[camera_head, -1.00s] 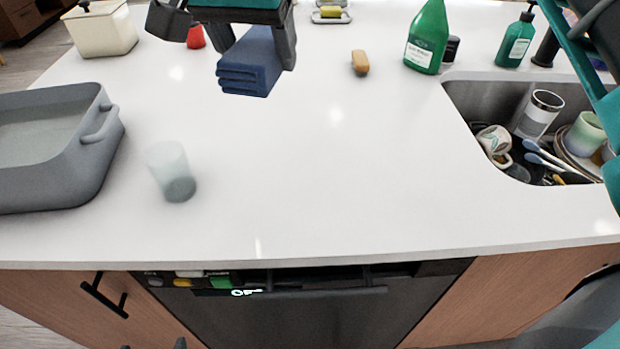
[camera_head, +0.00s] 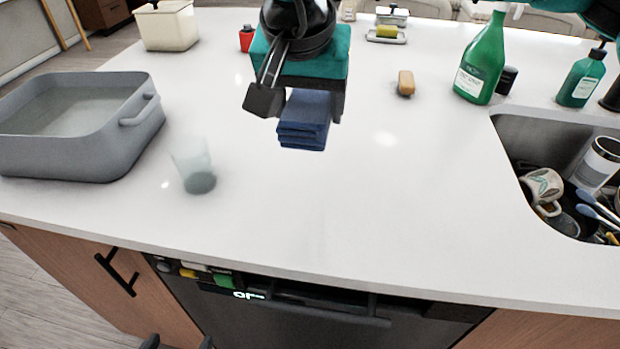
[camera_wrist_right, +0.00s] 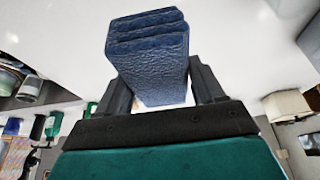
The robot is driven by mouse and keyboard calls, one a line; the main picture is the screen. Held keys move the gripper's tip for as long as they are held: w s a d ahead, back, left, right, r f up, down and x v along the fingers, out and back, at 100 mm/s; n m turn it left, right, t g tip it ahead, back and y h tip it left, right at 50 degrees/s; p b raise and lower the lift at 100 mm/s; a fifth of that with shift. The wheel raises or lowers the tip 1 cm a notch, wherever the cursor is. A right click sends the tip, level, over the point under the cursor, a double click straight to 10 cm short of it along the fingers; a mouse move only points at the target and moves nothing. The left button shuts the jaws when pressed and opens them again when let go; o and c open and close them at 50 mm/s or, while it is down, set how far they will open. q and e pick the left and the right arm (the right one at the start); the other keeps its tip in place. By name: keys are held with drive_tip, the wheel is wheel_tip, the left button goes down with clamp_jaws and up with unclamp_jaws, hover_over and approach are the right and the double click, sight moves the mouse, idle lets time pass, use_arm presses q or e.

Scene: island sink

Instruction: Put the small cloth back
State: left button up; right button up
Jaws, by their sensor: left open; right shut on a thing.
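The small cloth (camera_head: 303,132) is a dark blue, folded stack. In the head view it hangs from my right gripper (camera_head: 303,108), with its layered edge toward me. In the right wrist view the cloth (camera_wrist_right: 150,62) sits between both fingers of the right gripper (camera_wrist_right: 160,85), which is shut on it. The gripper body hides its upper part in the head view. I cannot tell how far the cloth is above the white counter (camera_head: 330,215). Only the dark fingertips of my left gripper (camera_head: 177,344) show at the bottom edge, apart and empty, in front of the dishwasher.
A grey basin (camera_head: 125,140) and a translucent cup (camera_head: 192,160) stand on the left. A brush (camera_head: 406,83), a green bottle (camera_head: 481,65) and a soap dispenser (camera_head: 580,78) stand at the back right. The sink (camera_head: 520,140) holds dishes. The counter's middle front is clear.

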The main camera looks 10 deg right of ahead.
sight(300, 124)
wheel_tip(300, 124, down, 13)
drive_tip(key=shift+f, duration=0.1)
idle(0.3)
drive_tip(key=shift+b, duration=0.3)
drive_tip(key=shift+f, duration=0.15)
drive_tip(key=o, duration=0.9)
drive_tip(key=shift+o, duration=0.2)
drive_tip(key=shift+r, duration=0.2)
drive_tip(key=shift+r, duration=0.2)
drive_tip(key=v, duration=1.1)
drive_tip(key=shift+s+r, duration=0.3)
